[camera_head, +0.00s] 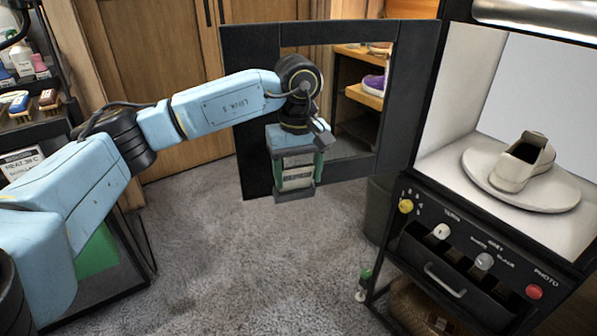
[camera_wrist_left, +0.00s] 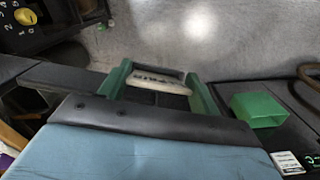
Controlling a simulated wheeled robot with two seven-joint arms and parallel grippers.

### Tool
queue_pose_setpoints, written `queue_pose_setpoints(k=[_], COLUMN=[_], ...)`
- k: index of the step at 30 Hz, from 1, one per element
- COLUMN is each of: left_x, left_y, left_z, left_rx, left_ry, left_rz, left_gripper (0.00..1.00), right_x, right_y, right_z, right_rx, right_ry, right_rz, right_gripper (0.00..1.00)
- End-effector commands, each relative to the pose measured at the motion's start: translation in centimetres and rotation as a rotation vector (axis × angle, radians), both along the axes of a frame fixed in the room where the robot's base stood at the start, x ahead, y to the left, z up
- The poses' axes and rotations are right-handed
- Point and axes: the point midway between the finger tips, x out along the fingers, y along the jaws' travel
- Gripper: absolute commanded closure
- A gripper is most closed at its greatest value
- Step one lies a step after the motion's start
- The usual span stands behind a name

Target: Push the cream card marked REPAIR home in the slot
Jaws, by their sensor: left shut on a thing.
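My left gripper (camera_head: 297,178) has green fingers and hangs in front of the lower bar of a black frame. It is shut on a small cream card (camera_head: 297,177), which shows between the fingers. In the left wrist view, the fingers (camera_wrist_left: 160,86) flank the cream card (camera_wrist_left: 158,84), which has a dark strip of blurred lettering. A small dark block (camera_head: 294,194) with faint marking sits right below the card. I cannot tell how deep the card is in a slot, and the word on it is not readable. My right gripper is not in view.
The black frame (camera_head: 262,160) stands open beside a photo cabinet with a control panel (camera_head: 470,248). A shoe (camera_head: 523,161) rests on a round turntable (camera_head: 480,170). A green box (camera_wrist_left: 257,110) shows in the left wrist view. The grey carpet (camera_head: 250,260) below is mostly clear.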

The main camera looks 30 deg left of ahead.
Motion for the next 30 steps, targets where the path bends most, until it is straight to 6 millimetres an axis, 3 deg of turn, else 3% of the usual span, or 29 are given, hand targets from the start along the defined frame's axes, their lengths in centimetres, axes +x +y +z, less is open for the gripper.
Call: queue_pose_setpoints(k=[27,28,30], left_x=[0.5,0.6,0.5], left_y=[0.7,0.7,0.7], left_z=[-2.2,-2.2,-2.1], left_rx=[0.001,0.001,0.001], left_ry=[0.001,0.001,0.001], left_rz=[0.000,0.000,0.000], left_gripper=[0.57,0.34,0.25], right_x=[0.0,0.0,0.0], right_y=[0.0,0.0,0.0], right_z=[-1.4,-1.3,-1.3], right_rx=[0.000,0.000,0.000], right_ry=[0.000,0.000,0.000], right_rz=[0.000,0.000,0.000], right_gripper=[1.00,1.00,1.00])
